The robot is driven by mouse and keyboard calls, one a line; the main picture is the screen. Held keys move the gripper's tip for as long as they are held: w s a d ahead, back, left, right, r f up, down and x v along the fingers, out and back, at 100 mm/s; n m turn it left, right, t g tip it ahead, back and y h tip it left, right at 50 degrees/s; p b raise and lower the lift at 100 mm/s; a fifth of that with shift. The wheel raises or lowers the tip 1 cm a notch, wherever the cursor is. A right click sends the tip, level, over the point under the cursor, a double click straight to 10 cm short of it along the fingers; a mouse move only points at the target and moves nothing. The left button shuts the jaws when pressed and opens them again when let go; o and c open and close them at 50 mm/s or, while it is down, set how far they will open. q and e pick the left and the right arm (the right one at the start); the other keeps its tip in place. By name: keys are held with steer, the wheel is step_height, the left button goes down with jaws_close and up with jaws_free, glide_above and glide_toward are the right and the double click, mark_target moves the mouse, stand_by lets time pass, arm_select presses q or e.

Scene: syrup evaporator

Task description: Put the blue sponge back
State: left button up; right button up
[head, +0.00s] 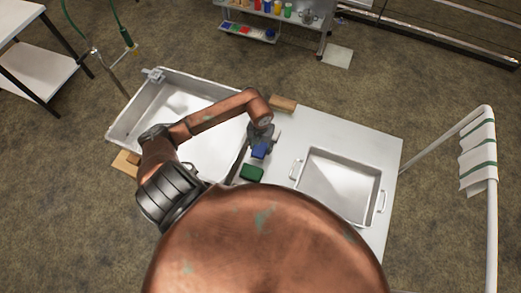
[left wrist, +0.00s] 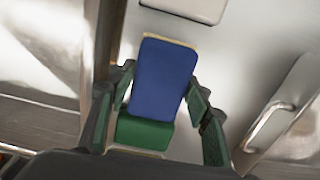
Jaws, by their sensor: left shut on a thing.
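The blue sponge (head: 260,151) is at my left gripper (head: 262,138), over the white table between the basin and the metal pan. In the left wrist view the blue sponge (left wrist: 163,76) is between the two fingers of my left gripper (left wrist: 160,95), which is shut on it. A green sponge (head: 251,173) lies on the table just in front of the blue one. In the left wrist view the green sponge (left wrist: 145,132) shows partly behind the blue sponge. Whether the blue sponge touches the table cannot be told. My right gripper is not in view.
A large metal basin (head: 126,120) is left of the sponges, and a metal pan (head: 378,190) with side handles is on the white table (head: 345,138) to the right. A brown block (head: 283,103) lies at the table's back edge. A towel rail stands at far right.

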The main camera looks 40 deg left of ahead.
mark_target(261, 151)
arm_select(q)
steer(key=shift+d+f, duration=0.1)
steer(key=shift+f, duration=1.25)
steer(key=shift+f, duration=0.15)
steer(key=o, duration=1.1)
step_height(261, 151, up, 12)
steer(key=shift+r, duration=0.2)
